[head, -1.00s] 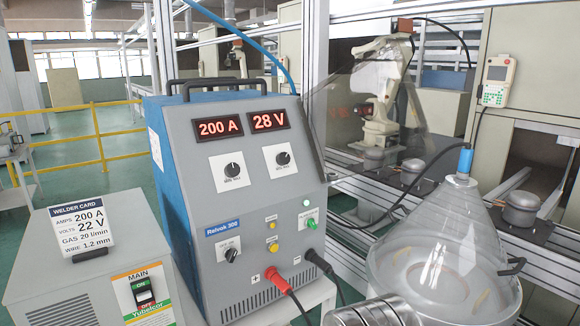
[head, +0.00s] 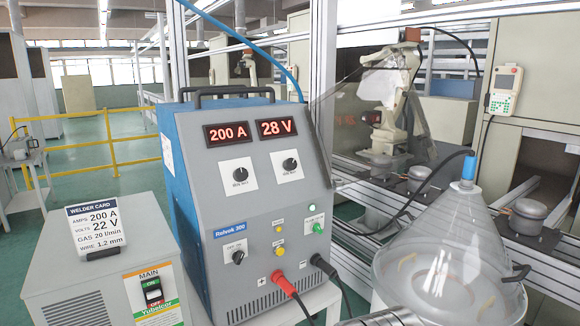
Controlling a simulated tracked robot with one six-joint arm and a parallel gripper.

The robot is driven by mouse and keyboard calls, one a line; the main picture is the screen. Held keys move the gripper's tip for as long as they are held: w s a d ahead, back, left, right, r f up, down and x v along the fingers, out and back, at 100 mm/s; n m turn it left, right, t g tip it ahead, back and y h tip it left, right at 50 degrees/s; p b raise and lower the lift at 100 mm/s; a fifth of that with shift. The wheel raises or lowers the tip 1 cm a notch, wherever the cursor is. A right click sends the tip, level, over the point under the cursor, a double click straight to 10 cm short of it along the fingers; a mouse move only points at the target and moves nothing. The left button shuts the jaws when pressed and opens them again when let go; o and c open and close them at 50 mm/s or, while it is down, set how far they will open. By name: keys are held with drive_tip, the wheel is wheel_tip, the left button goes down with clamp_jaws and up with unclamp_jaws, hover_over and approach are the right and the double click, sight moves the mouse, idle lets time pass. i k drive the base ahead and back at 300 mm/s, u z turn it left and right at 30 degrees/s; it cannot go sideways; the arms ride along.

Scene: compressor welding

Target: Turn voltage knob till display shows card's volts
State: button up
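The welding power source (head: 250,215) is a grey-fronted box with blue sides. Its right display (head: 276,127) reads 28 V and its left display (head: 228,133) reads 200 A. The voltage knob (head: 290,164) is the black knob under the 28 V display. The amps knob (head: 240,174) is to its left. The welder card (head: 96,231) stands on a grey box at the left and lists 200 A, 22 V, gas 20 l/min and wire 1.2 mm. My gripper's fingers are not in view; only a metallic piece shows at the bottom edge.
A main switch box (head: 95,260) stands at the front left. A clear cone-shaped hood (head: 445,250) stands at the front right. Red and black cables (head: 300,300) hang from the welder's front. A white robot arm (head: 390,105) stands behind a frame.

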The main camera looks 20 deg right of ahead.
sight(289, 164)
drive_tip(key=u, duration=0.25)
drive_tip(key=i, duration=1)
drive_tip(key=u, duration=0.05)
